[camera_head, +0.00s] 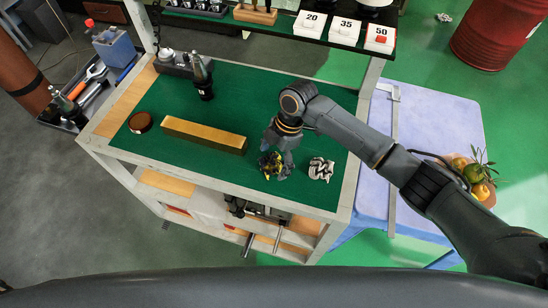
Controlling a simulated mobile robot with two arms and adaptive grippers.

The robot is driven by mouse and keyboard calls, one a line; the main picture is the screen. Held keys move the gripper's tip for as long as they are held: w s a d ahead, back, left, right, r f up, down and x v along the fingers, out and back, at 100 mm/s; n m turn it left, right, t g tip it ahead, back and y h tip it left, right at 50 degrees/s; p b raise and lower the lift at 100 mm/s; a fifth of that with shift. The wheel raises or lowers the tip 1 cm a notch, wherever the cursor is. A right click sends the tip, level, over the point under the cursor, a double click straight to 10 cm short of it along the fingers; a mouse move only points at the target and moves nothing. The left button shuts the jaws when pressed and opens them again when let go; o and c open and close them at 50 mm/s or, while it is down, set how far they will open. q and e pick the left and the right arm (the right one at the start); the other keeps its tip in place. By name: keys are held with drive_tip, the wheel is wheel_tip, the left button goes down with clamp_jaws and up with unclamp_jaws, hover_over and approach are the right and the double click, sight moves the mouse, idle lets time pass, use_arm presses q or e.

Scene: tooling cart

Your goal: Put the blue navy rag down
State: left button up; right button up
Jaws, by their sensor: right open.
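My right gripper (283,140) reaches down from the right over the green top of the tooling cart (262,90). It is open. A crumpled dark cloth with yellow patches (275,168), which may be the navy rag, lies on the green top directly below the fingertips. Its blue colour is hard to make out at this size. I cannot tell whether the fingertips touch it. A crumpled black-and-white patterned rag (321,169) lies just to its right. My left gripper is not in view.
A long brass-coloured block (203,135), a round brown tin (141,122) and a dark bottle (201,77) stand to the left on the cart. Number cards (345,31) sit on the upper shelf. A blue-covered table (430,115) with fruit (474,174) is to the right.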

drive_tip(key=shift+r, duration=0.1)
drive_tip(key=v, duration=1.1)
drive_tip(key=shift+r, duration=0.4)
drive_tip(key=shift+w, duration=0.1)
